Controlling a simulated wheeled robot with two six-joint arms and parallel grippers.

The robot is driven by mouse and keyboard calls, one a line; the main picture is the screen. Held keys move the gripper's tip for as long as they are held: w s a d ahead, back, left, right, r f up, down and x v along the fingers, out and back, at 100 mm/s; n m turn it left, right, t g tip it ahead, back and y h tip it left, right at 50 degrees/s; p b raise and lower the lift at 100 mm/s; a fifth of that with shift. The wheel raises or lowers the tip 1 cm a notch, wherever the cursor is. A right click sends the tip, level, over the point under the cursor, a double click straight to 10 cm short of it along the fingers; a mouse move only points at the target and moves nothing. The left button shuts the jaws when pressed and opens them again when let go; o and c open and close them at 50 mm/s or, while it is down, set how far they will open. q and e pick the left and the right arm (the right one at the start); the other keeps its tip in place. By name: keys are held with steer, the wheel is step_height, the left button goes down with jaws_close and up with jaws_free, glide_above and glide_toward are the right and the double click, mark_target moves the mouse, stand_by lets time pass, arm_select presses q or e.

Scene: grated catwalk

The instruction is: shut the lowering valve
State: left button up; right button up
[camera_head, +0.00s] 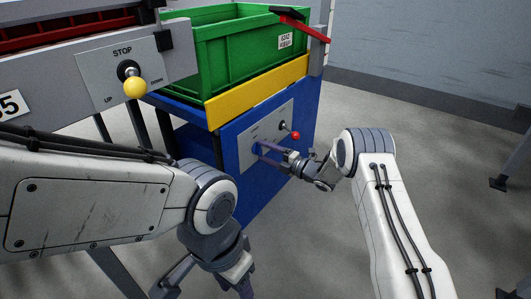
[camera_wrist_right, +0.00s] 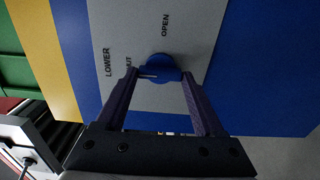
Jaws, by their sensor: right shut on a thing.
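The lowering valve is a blue knob (camera_wrist_right: 163,68) on a grey panel (camera_wrist_right: 185,20) in the right wrist view. The panel reads LOWER, OPEN and a partly hidden word ending in UT. A thin pale mark shows at the knob's left edge, on the side of that hidden word. My right gripper (camera_wrist_right: 160,78) is shut on the knob, one finger on each side. In the head view my right gripper (camera_head: 268,150) reaches the panel from the right and covers most of the knob. My left gripper (camera_head: 225,285) hangs low, cut by the bottom edge, its jaws unclear.
A red-tipped lever (camera_head: 295,135) stands out of the same panel, right of the knob. A green crate (camera_head: 240,55) sits above, behind a yellow band (camera_head: 255,92). A yellow ball lever (camera_head: 135,88) marked STOP is on the upper left panel.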

steer(key=o, duration=1.4)
steer(key=shift+s+d, duration=0.1)
steer(key=shift+d, duration=0.05)
steer(key=p+v, duration=0.5)
steer(key=v, duration=0.5)
steer(key=shift+s, duration=0.1)
